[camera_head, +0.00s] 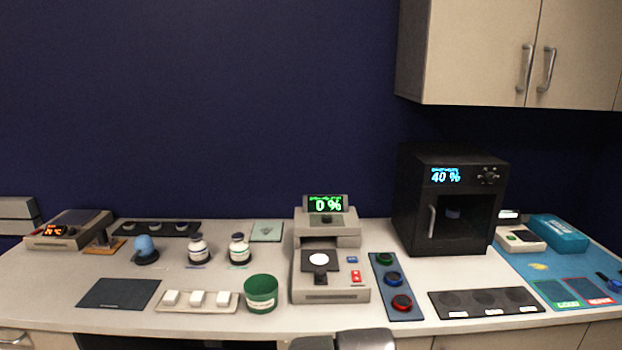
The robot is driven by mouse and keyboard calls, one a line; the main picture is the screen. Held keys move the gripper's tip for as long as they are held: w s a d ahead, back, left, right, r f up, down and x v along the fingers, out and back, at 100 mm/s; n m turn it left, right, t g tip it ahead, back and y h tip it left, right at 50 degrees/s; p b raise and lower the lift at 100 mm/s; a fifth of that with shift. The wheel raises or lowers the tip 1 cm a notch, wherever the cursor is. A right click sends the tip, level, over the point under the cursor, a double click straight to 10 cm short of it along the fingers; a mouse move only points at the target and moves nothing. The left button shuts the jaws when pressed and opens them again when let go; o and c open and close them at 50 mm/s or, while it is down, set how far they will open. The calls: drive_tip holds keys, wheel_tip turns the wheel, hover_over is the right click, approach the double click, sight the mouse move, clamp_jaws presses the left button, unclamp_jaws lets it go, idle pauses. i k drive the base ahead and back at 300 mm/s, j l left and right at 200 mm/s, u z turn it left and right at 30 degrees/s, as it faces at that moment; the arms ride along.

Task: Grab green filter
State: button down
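The green filter (385,259) is a small round disc at the far end of a dark blue holder strip (411,315). The holder lies on the counter to the right of the grey instrument. A blue filter (393,278) sits in the middle of the strip and a red filter (401,302) at its near end. Only grey parts that look like my arm show at the bottom edge, near the middle. My gripper's fingers are not in view, and nothing is seen near the green filter.
The grey instrument (330,295) with a "0 %" display stands left of the holder. A black oven-like box (450,165) showing "40 %" stands behind right. A dark tray (447,307) lies right of the holder. A green cup (261,294) stands at the left. Wall cupboards (470,50) hang above right.

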sight(384, 258)
drive_tip(key=k, duration=0.6)
drive_tip(key=i+l+u, duration=0.25)
drive_tip(key=i+l, duration=0.25)
drive_tip(key=i, duration=0.2)
drive_tip(key=i+l+u, duration=0.25)
drive_tip(key=i+l, duration=0.4)
